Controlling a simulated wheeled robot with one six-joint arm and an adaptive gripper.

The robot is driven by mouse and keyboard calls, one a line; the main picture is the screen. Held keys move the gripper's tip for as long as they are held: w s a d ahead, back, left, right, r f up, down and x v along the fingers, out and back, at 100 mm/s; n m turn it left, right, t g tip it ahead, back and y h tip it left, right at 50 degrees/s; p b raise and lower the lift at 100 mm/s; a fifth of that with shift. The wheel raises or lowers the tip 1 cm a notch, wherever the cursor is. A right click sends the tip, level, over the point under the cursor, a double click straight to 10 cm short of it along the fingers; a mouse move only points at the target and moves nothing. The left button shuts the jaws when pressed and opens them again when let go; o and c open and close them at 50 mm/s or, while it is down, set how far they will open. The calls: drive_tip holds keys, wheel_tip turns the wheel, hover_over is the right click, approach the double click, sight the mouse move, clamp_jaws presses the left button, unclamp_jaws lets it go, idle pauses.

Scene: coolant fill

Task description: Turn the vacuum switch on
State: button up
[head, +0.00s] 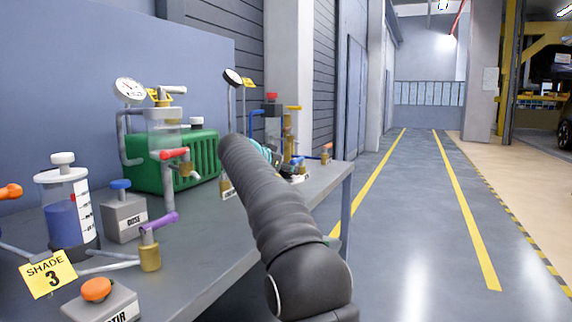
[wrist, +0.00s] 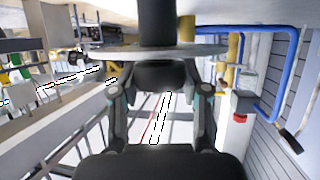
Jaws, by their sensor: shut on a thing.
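My gripper (wrist: 161,85) is shut on a dark rounded thing (wrist: 160,77) in the wrist view. A wide grey disc (wrist: 215,51) and a thick black post (wrist: 158,22) sit just beyond it. I cannot tell whether this is the vacuum switch, as no label for it is readable. In the head view my arm reaches over the far end of the bench, and my fingers are mostly hidden behind it. Near there stand a red-topped post (head: 271,97), a yellow-handled brass valve (head: 291,108) and an orange-handled valve (head: 326,149).
The grey bench (head: 215,245) carries a green ribbed case (head: 145,172), a blue-filled reservoir (head: 66,215), a blue-knobbed DOSE box (head: 123,210), a purple-handled valve (head: 152,240) and two dial gauges, one a white dial (head: 128,90). The floor aisle (head: 405,225) to the right is clear.

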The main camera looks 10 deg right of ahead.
drive_tip(key=shift+r+m+g+h+p, duration=0.15)
drive_tip(key=shift+m+g+h+p, duration=0.85)
drive_tip(key=shift+p, duration=0.8)
drive_tip(key=shift+m+g, duration=0.3)
drive_tip(key=shift+f+m+g+p, duration=0.25)
drive_tip(key=shift+m+g+p, duration=0.05)
drive_tip(key=shift+p, duration=0.15)
drive_tip(key=o, duration=1.2)
drive_tip(key=shift+d, duration=0.1)
drive_tip(key=shift+c, duration=0.2)
drive_tip(key=shift+b, duration=0.4)
